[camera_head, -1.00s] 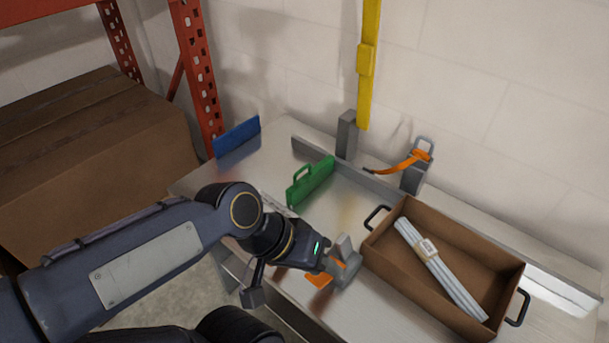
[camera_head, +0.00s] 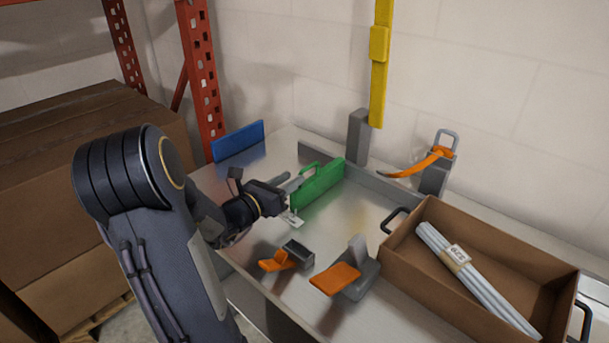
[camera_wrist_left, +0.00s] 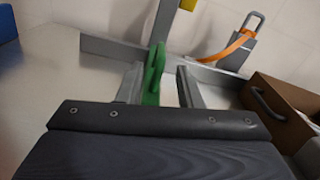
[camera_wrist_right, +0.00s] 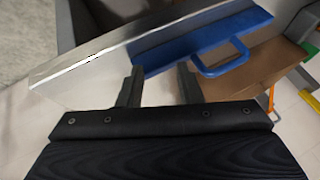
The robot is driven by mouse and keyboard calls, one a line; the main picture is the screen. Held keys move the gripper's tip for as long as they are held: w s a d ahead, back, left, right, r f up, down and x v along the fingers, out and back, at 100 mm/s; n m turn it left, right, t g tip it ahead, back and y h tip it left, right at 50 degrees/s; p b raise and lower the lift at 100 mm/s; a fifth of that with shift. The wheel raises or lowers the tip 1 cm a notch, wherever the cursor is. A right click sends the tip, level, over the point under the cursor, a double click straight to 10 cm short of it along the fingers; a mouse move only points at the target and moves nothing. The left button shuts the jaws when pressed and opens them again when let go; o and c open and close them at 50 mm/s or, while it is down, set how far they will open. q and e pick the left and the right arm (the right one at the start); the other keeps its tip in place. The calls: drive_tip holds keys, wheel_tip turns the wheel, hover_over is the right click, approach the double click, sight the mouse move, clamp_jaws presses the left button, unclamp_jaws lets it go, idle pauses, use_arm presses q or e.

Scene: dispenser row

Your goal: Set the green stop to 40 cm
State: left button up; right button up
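The green stop (camera_head: 318,185) stands upright on the metal bench, its handle loop on top. My left gripper (camera_head: 292,187) is at its near left end. In the left wrist view the green stop (camera_wrist_left: 152,78) lies between the two spread fingers (camera_wrist_left: 160,88), closer to the left finger, with a clear gap to the right one. Whether the left finger touches it I cannot tell. A small white label (camera_head: 291,218) lies below the gripper; its marks are unreadable. My right gripper (camera_wrist_right: 160,86) is open and empty, with the blue stop (camera_wrist_right: 205,42) beyond it.
Two orange levers (camera_head: 278,261) (camera_head: 336,279) on grey blocks sit at the bench's front. A cardboard tray (camera_head: 404,262) with bundled grey rods is at right. Large cartons (camera_head: 60,170) are at left.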

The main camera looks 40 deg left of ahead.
sight(304, 170)
use_arm(q)
drive_tip(key=w, duration=0.6)
drive_tip(key=shift+c, duration=0.4)
clamp_jaws()
